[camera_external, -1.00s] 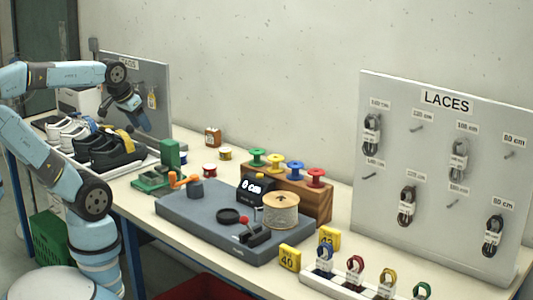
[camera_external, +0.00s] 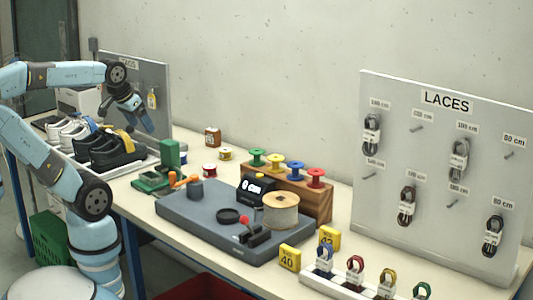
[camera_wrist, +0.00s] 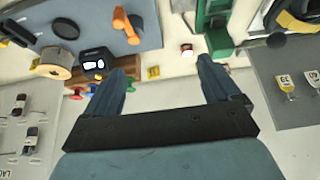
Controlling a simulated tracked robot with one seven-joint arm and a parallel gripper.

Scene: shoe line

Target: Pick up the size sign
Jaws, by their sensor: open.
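Two yellow size signs stand on the table right of the grey work mat: one reads 40 (camera_external: 290,257), and the other behind it appears to read 42 (camera_external: 328,238). Pale tags with numbers also hang on the grey board at the back left; one tag (camera_external: 152,99) shows beside my arm. In the wrist view two tags show on this board, a left one (camera_wrist: 286,84) and a right one (camera_wrist: 312,78). My gripper (camera_external: 149,128) is open and empty, in front of that board and above the table. In the wrist view the fingers (camera_wrist: 162,70) are apart with nothing between them.
The grey mat (camera_external: 190,218) carries a small display and a spool. Coloured spools (camera_external: 277,165) sit on a wooden block. The laces board (camera_external: 435,225) stands at the right. Air above the table is clear.

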